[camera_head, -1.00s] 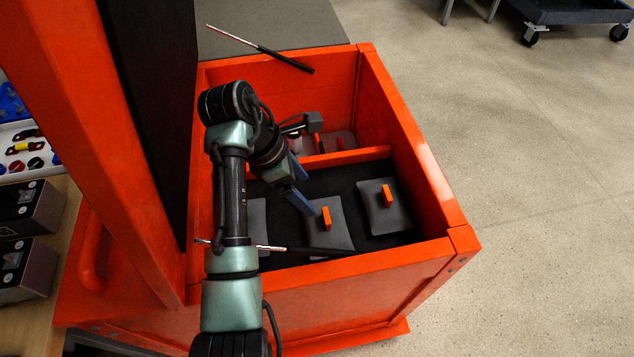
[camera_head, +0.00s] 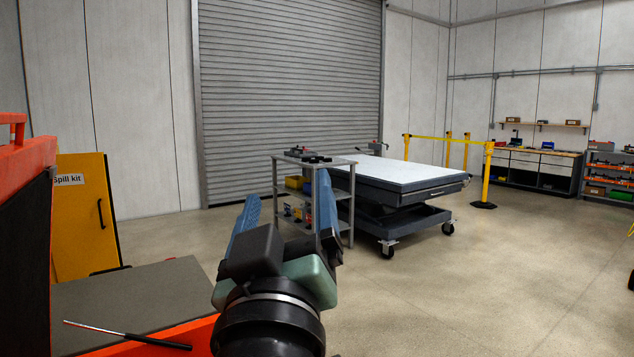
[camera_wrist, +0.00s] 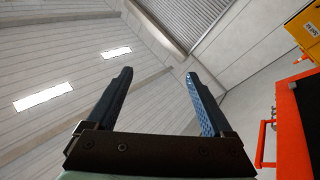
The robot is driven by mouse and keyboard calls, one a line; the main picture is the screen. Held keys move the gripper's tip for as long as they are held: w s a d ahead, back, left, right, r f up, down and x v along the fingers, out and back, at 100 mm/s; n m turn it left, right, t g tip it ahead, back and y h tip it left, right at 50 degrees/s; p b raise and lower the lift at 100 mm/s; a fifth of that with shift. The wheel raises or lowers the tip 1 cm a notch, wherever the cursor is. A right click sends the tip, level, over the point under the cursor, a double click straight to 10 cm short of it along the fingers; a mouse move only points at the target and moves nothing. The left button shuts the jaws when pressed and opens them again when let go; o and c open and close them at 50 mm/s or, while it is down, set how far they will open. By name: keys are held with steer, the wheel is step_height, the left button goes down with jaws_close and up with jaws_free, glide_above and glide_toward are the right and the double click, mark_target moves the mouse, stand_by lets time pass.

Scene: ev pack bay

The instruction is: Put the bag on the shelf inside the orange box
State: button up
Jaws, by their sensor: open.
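My gripper (camera_head: 287,205) is raised and open, its two blue fingers pointing up and away with nothing between them. The wrist view also shows my gripper (camera_wrist: 158,75) empty against the ceiling and wall. I see no bag in either current view.
A grey surface (camera_head: 120,298) with a black-handled rod (camera_head: 135,336) lies beside the orange rim. A yellow spill kit cabinet (camera_head: 85,215) stands behind. A shelved cart (camera_head: 345,190) and a wheeled lift table (camera_head: 420,180) stand ahead, with shelving (camera_head: 612,170) far right. Open floor lies right.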

steer(key=s+d+r+m+t, duration=0.3)
steer(key=s+r+m+t, duration=0.1)
steer(key=s+r, duration=0.6)
steer(key=shift+s+m+t, duration=0.3)
steer(key=shift+s+t, duration=0.4)
steer(key=shift+s, duration=0.4)
steer(key=shift+r, duration=0.2)
step_height(320, 180, up, 9)
steer(key=p, duration=0.9)
steer(key=shift+f, duration=0.15)
